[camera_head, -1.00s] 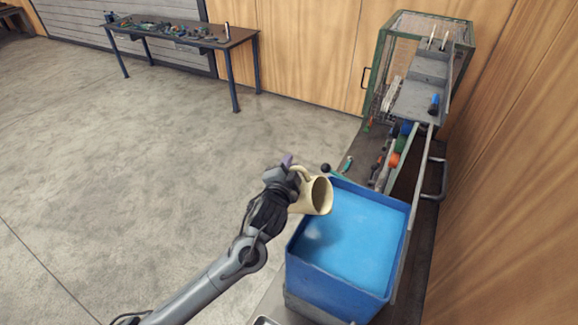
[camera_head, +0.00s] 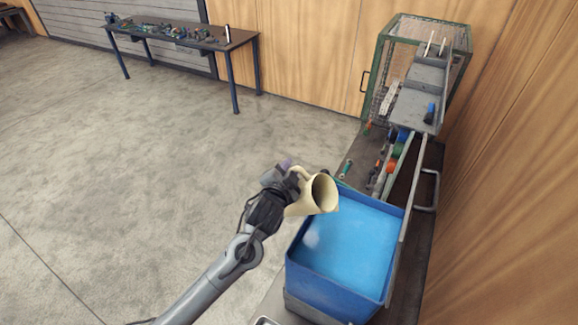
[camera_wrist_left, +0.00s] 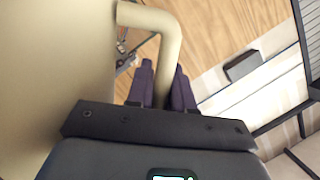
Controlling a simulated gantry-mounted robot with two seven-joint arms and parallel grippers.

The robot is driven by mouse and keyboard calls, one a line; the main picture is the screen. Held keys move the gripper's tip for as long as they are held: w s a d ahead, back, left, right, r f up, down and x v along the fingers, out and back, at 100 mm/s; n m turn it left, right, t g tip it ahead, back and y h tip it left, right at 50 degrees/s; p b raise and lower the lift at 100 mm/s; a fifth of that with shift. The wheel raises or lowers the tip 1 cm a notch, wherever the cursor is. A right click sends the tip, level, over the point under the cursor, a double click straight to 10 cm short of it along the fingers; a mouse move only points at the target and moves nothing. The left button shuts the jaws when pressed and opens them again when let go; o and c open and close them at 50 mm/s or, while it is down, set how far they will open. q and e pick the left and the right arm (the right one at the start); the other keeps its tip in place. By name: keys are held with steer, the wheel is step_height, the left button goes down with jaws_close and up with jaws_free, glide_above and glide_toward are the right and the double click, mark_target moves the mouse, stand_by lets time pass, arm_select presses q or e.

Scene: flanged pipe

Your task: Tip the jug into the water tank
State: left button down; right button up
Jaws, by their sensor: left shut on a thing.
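The cream jug (camera_head: 310,196) is tilted, its mouth facing right toward the blue water tank (camera_head: 333,289), over or close to the tank's upper left corner. My left gripper (camera_head: 285,172) is shut on the jug's handle. In the left wrist view, the handle (camera_wrist_left: 165,48) passes between the fingers of my left gripper (camera_wrist_left: 163,85), and the jug's body (camera_wrist_left: 55,70) fills the left side. Light blue water (camera_head: 350,240) fills much of the tank. I see no stream from the jug. My right gripper is not in view.
A bench with tools and coloured items (camera_head: 395,160) runs behind the tank, with a green-framed mesh cage (camera_head: 385,75) at its far end. A wooden wall (camera_head: 510,200) is close on the right. A dark table (camera_head: 180,35) stands far left. The floor on the left is clear.

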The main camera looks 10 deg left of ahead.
arm_select(q)
step_height(320, 180, up, 10)
steer(key=n+g+h+p, duration=0.1)
steer(key=n+h+p, duration=0.1)
steer(key=n+p, duration=0.5)
steer(key=shift+f+g+h+p, duration=0.3)
steer(key=shift+h+p, duration=0.1)
steer(key=shift+p, duration=0.6)
